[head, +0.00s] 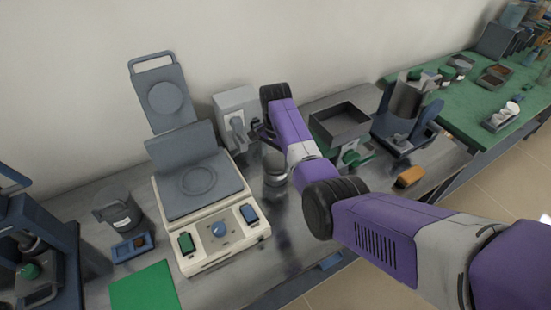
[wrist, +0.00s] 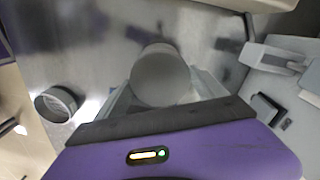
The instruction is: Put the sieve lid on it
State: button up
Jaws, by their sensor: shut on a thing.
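My gripper (wrist: 162,95) is shut on a smooth grey round piece, taken to be the sieve lid (wrist: 160,78), which sits between its two pale fingers in the wrist view. In the head view my gripper (head: 262,134) is above the metal bench, and the lid cannot be made out clearly there. An open metal ring, taken to be the sieve (wrist: 58,103), stands on the bench to the left in the wrist view, apart from the held piece. A short metal cylinder, likely the same sieve (head: 275,181), shows just below my gripper in the head view.
A cream hotplate-like device (head: 222,247) with a raised grey cover stands left of my gripper. A pale box with a lever (head: 237,104) is behind it. A dark open tray (head: 340,122) lies to the right. An orange block (head: 411,176) sits near the front edge.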

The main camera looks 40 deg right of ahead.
jog(key=o, duration=1.4)
jog(key=shift+c, duration=0.2)
jog(key=shift+r+p, duration=1.15)
jog(key=shift+r, duration=2.35)
